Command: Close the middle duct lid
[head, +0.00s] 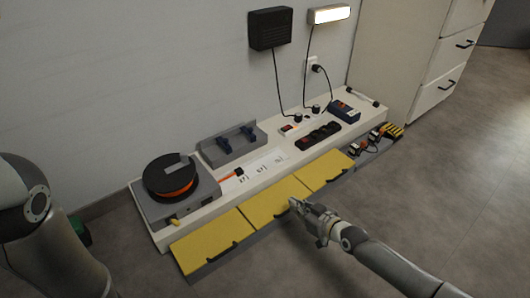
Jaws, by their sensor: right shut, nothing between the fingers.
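Three yellow duct lids run in a row along the front of the white bench. The middle lid (268,204) lies between the left lid (207,244) and the right lid (326,169) and looks about level with them. My right gripper (296,205) is shut and empty, with its fingertips at the front right part of the middle lid. They cover part of its front edge, and I cannot tell whether they touch it. My left arm is at the left edge, but its gripper is out of view.
On the white bench (146,211) are a cable reel (170,177), a grey holder with blue clamps (232,143), a black socket strip (318,136) and a blue box (344,111). An uncovered duct section (365,155) at right holds small items. The floor in front is clear.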

